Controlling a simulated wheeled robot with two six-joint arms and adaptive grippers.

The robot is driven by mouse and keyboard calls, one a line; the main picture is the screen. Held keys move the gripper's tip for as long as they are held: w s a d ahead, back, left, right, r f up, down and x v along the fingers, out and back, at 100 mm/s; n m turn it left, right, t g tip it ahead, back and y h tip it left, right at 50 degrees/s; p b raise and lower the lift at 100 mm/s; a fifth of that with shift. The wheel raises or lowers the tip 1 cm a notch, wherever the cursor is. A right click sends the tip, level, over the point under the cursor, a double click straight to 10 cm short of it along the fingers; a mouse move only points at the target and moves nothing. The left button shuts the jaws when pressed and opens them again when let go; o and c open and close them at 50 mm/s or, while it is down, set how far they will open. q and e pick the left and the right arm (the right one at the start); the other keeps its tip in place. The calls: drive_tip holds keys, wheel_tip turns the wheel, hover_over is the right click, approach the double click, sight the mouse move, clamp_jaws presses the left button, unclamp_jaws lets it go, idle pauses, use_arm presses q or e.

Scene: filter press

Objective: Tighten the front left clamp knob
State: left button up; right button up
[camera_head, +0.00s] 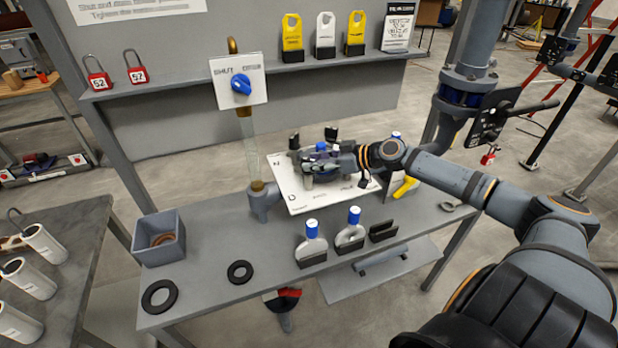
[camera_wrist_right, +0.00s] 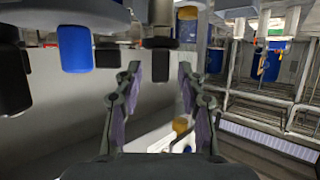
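The filter press (camera_head: 318,160) is a low round unit on a white labelled board (camera_head: 300,203), largely hidden by my right gripper and wrist. Black clamp knobs (camera_head: 294,142) stand at its rim; another knob (camera_head: 331,133) shows behind. My right gripper (camera_head: 322,162) reaches over the press from the right. In the right wrist view, its two fingers (camera_wrist_right: 160,72) are apart, with a dark knob (camera_wrist_right: 160,45) ahead in the gap; contact cannot be told. Another black knob (camera_wrist_right: 12,80) and a blue part (camera_wrist_right: 75,48) are left of the fingers. My left gripper is not in view.
Two blue-capped handled pieces (camera_head: 312,245) (camera_head: 349,235) stand at the bench front. A vertical tube with a blue SHUT valve (camera_head: 241,86) rises left of the board. A grey bin (camera_head: 158,240) and black rings (camera_head: 159,297) occupy the bench's left; a pipe (camera_head: 467,70) stands right.

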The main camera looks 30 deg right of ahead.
drive_tip(key=shift+b+x, duration=0.35)
drive_tip(key=shift+x, duration=0.85)
drive_tip(key=shift+c, duration=0.2)
clamp_jaws()
